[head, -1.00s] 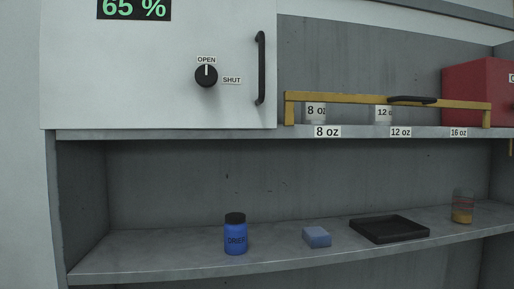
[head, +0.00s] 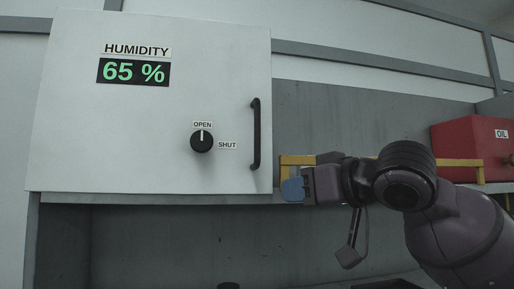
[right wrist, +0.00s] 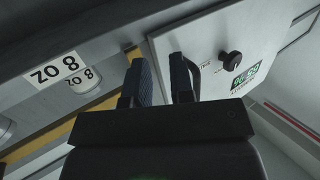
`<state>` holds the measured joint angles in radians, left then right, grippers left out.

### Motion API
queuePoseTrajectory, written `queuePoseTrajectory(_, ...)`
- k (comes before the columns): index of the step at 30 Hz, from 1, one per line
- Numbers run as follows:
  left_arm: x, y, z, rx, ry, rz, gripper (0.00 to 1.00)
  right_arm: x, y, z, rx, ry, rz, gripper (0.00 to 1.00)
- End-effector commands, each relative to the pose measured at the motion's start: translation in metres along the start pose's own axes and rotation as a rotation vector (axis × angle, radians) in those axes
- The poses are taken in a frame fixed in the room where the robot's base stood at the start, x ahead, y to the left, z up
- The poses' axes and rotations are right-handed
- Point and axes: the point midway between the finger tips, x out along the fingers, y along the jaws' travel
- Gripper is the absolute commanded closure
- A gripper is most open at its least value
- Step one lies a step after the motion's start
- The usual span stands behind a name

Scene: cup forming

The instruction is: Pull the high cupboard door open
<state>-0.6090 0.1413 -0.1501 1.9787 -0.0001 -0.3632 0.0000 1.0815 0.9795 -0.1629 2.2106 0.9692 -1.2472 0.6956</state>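The high cupboard door (head: 100,135) is white and looks closed. Its black vertical handle (head: 256,133) is near the right edge. The black knob (head: 201,141) has its white mark pointing up at OPEN. My right gripper (head: 293,189), with blue fingertips, is to the right of and below the handle, apart from it. In the right wrist view the gripper (right wrist: 161,68) is open, with an empty gap between its fingers. The handle (right wrist: 196,80) shows there just right of the right finger, partly hidden by it. My left gripper is not in view.
A yellow rail (head: 297,160) runs along the shelf behind my right arm, close to the gripper. A red OIL box (head: 470,148) stands at the right. In the right wrist view an 8 oz cup (right wrist: 84,80) sits behind the rail. The space before the door is clear.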

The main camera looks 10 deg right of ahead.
Motion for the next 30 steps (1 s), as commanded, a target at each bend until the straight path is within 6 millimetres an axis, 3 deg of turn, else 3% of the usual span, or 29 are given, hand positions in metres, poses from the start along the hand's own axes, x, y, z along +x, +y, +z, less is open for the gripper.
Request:
queuePoseTrajectory(1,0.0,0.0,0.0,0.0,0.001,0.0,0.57,-0.011,-0.007,-0.022,-0.01,0.027,-0.006,0.78)
queuePoseTrajectory(6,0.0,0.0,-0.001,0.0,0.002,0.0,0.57,-0.042,-0.026,-0.071,-0.014,0.08,-0.03,0.78)
queuePoseTrajectory(13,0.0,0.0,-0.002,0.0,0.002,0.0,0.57,-0.06,-0.038,-0.095,-0.012,0.108,-0.045,0.78)
queuePoseTrajectory(20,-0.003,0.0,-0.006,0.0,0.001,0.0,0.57,-0.039,-0.04,-0.099,-0.01,0.106,-0.047,0.78)
queuePoseTrajectory(30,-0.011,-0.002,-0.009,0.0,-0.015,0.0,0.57,0.018,-0.042,-0.105,-0.011,0.107,-0.046,0.78)
